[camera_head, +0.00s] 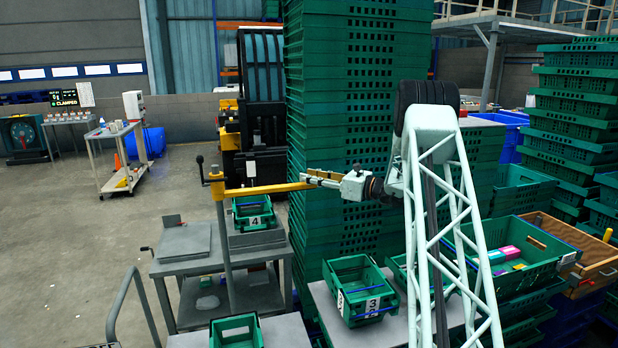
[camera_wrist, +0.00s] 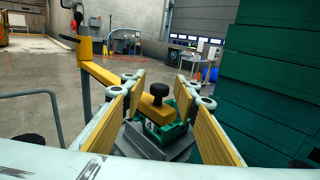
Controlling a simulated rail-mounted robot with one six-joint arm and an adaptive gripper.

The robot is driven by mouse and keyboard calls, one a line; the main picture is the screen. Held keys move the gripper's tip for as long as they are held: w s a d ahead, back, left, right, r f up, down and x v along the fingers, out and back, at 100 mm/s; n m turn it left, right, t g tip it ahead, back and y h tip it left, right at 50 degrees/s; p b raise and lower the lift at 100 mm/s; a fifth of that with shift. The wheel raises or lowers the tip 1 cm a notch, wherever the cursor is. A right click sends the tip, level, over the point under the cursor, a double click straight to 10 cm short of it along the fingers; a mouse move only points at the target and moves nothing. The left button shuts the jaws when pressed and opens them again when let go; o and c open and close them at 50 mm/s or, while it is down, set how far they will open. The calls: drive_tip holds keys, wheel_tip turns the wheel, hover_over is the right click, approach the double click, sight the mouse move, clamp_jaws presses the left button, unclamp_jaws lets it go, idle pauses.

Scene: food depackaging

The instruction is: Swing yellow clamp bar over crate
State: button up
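The yellow clamp bar (camera_head: 258,189) runs level from an upright post (camera_head: 222,235) toward my gripper (camera_head: 312,179). In the wrist view, the bar (camera_wrist: 154,108) passes behind my left finger and shows between the fingers, with a black knob (camera_wrist: 159,92) at its end. My gripper (camera_wrist: 160,85) is open, its yellow-padded fingers apart on either side of the bar's end. I cannot tell whether a finger touches the bar. The green crate marked 4 (camera_head: 241,223) stands on a grey stand below the bar; it also shows in the wrist view (camera_wrist: 171,137), partly covered by the bar.
A tall stack of green crates (camera_head: 335,110) rises behind my gripper. Crates marked 3 (camera_head: 360,290) and others stand on the front tables (camera_head: 285,332). A grey table (camera_head: 181,262) stands beside the post. Open floor (camera_head: 70,230) lies to the left.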

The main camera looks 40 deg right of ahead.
drive_tip(key=shift+w+a, duration=0.1)
drive_tip(key=shift+w, duration=0.2)
clamp_jaws()
drive_tip(key=shift+s, duration=0.2)
